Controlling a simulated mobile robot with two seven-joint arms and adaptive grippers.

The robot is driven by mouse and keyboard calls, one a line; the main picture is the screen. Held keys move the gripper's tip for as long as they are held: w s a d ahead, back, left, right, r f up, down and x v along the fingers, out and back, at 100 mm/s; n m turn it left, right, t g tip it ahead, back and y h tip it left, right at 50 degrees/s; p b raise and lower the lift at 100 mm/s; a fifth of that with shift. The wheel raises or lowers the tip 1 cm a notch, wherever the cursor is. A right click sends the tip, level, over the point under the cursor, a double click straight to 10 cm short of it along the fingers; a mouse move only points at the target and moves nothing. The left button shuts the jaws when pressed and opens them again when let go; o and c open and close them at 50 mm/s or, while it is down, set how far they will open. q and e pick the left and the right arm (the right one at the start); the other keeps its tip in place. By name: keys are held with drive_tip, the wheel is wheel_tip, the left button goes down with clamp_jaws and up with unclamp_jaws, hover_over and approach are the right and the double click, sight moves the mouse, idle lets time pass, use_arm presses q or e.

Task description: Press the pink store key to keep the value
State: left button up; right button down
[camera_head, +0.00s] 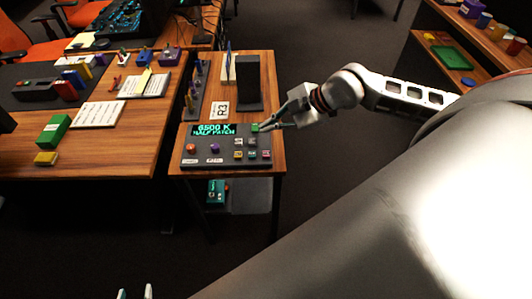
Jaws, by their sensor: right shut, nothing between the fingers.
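The dark control panel (226,162) lies on a small wooden table, with a lit display (214,130) reading "6500 K" and "HALF PATCH". A small pinkish key (266,153) sits at the lower right of its key group; its label is too small to read. My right gripper (262,128) is shut and empty, its tips close to the green key (255,128) at the panel's upper right. I cannot tell whether they touch it. My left gripper (135,292) shows only as two separated fingertips at the bottom edge, open and away from the panel.
An orange ball (191,149) and a purple ball (215,148) sit on the panel's left. Behind it stand a card marked R3 (219,109) and a dark upright block (247,82). A cluttered desk (140,128) is at left; shelves stand at far right.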

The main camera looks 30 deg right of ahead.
drive_tip(key=b, duration=0.6)
hover_over(268, 154)
wheel_tip(268, 154, down, 7)
drive_tip(key=shift+s+r, duration=0.1)
drive_tip(key=shift+s, duration=0.05)
drive_tip(key=shift+f, duration=1)
drive_tip(key=shift+f, duration=0.4)
